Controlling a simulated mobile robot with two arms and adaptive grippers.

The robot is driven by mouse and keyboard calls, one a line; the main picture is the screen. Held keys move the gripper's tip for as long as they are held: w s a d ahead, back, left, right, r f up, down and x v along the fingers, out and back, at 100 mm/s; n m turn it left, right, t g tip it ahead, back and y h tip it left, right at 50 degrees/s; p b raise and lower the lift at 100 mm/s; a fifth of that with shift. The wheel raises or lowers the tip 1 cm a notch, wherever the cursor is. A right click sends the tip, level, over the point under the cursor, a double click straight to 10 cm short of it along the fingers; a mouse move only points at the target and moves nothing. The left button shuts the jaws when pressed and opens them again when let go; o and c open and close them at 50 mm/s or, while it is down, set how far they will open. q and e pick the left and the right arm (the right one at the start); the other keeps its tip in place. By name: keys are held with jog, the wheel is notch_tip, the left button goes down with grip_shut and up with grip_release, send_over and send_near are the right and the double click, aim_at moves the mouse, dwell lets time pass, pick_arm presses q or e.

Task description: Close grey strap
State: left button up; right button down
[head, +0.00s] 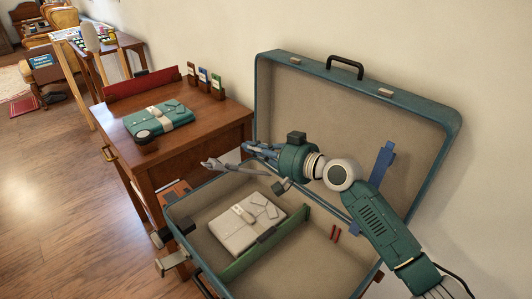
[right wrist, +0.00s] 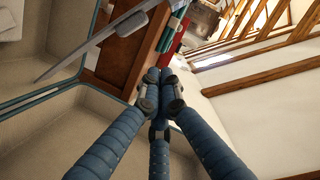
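An open teal suitcase (head: 190,218) has its lid (head: 330,115) standing up against the wall. A thin grey strap (head: 232,166) sticks up over the suitcase's back left side, with a dark clip near its lower end. It also shows in the right wrist view (right wrist: 72,60), crossing the upper left, apart from the fingertips. My right gripper (head: 250,148) is above the suitcase, just beyond the strap in the picture. In the right wrist view its blue fingers (right wrist: 160,95) come together at the tips, with nothing seen between them. My left gripper is not in view.
A blue strap (head: 384,162) stands at the suitcase's right. A white folded bundle (head: 240,232) and a green bar (head: 240,262) lie inside. A wooden desk (head: 205,112) with a green bundle (head: 160,120) stands to the left. Open floor (head: 50,200) lies further left.

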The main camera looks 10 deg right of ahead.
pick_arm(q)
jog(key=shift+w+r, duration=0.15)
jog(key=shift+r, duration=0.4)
pick_arm(e)
jog(key=shift+s+a+f, duration=0.15)
jog(key=shift+a+f, duration=1.35)
jog(key=shift+f, duration=0.3)
jog(key=shift+a, duration=0.1)
